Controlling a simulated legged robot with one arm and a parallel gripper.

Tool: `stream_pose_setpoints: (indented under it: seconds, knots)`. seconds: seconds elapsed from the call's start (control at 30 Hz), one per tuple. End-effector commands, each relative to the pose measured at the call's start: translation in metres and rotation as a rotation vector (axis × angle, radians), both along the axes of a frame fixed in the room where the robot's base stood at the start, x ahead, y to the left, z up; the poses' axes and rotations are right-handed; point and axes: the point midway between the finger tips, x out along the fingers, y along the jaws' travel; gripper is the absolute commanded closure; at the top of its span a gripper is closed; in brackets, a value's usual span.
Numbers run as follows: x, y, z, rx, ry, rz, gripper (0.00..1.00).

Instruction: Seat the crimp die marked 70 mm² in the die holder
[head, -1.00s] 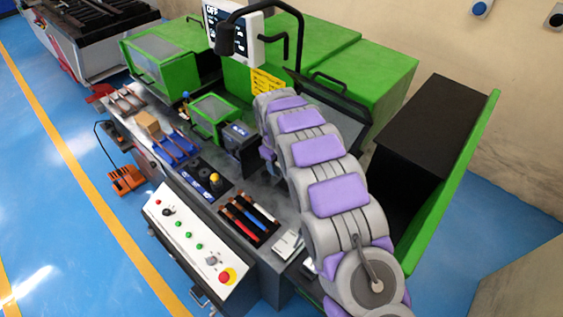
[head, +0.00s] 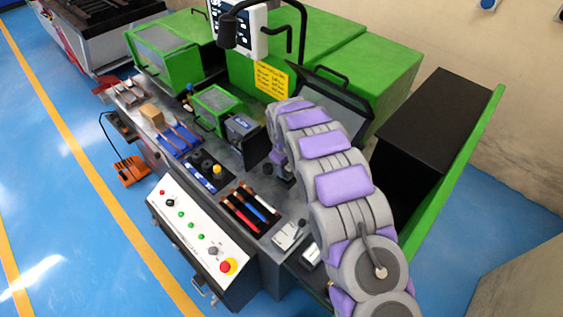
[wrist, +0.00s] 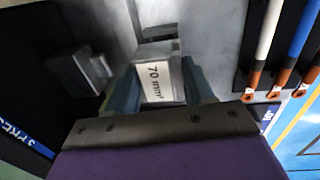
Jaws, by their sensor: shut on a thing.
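The crimp die marked 70 mm² (wrist: 160,78) is a pale grey block with a white label in the wrist view. My gripper (wrist: 160,92) is shut on it, with one finger on each side. A dark unit (wrist: 45,65) with a grey metal block (wrist: 92,66) stands to the left, apart from the die; it may be the die holder, but I cannot be sure. A dark box-shaped unit (head: 243,138) also shows on the bench in the head view, left of my arm's end. My arm hides the die there.
A black tray of cables with copper lugs (head: 249,208) lies near the bench front; it shows at right in the wrist view (wrist: 283,45). A row with a yellow knob (head: 216,170), a blue rack (head: 178,139) and a green-framed box (head: 216,110) stand left.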

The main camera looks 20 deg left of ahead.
Motion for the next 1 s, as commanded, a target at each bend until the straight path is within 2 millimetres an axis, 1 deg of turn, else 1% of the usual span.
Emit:
stream_pose_setpoints:
  seconds: [0.4, 0.57, 0.83, 1.0]
  knots:
    - [0.0, 0.013, -0.008, -0.016, 0.002, 0.0, 1.0]
    - [0.0, 0.01, -0.006, -0.012, 0.001, 0.0, 1.0]
    - [0.0, -0.002, -0.003, 0.0, 0.0, -0.001, 1.0]
    - [0.0, 0.0, -0.005, -0.003, -0.001, 0.0, 1.0]
